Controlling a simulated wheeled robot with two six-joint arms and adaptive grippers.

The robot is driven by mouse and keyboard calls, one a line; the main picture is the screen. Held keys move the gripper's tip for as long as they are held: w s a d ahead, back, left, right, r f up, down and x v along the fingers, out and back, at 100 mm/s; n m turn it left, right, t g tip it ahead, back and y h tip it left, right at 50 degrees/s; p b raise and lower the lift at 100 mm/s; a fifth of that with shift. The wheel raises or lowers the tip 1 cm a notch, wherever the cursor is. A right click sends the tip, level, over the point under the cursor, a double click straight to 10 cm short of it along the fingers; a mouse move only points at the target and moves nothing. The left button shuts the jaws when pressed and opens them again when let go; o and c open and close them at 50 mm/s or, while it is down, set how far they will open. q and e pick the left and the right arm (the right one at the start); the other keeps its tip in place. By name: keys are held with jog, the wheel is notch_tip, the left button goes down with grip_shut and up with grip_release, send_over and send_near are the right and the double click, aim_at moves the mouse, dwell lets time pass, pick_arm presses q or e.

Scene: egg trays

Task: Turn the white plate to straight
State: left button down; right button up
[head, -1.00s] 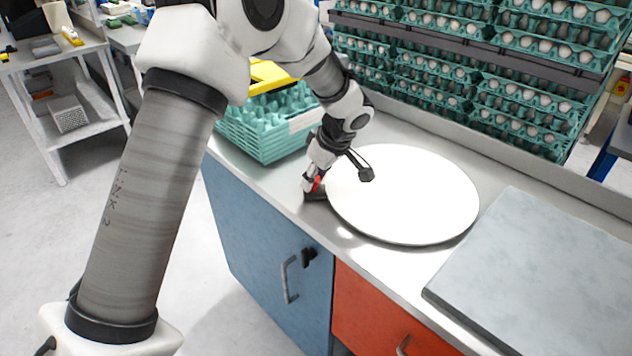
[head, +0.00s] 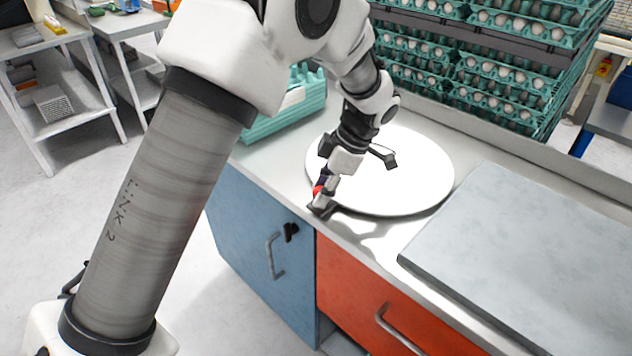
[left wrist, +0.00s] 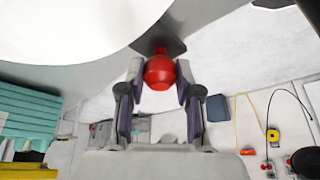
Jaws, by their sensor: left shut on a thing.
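The white plate (head: 425,165) is a flat round disc on the metal counter, partly covered by my left arm in the head view. Its pale surface also fills the upper left of the left wrist view (left wrist: 70,20). A dark tab (head: 322,211) with a red ball knob (head: 318,189) sits at the plate's near left rim. My left gripper (head: 322,197) is shut on the red knob. In the left wrist view, the knob (left wrist: 159,72) is between the two fingers, with the dark tab behind it. My right gripper is not in view.
A grey slab (head: 540,250) lies on the counter right of the plate. Green egg trays (head: 285,115) stand to the left behind my arm. Stacked trays of eggs (head: 500,75) stand at the back. The counter's front edge (head: 365,255) is close to the knob.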

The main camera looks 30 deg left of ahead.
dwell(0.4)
pick_arm(q)
jog(key=c, duration=0.9)
grip_release()
jog(key=shift+c, duration=0.2)
jog(key=shift+o, duration=0.8)
jog(key=shift+d, duration=0.25)
jog(key=shift+w+r, duration=0.1)
jog(key=shift+r, duration=0.15)
jog(key=v, duration=1.1)
jog(key=shift+d+r, duration=0.15)
jog(key=shift+r, duration=0.15)
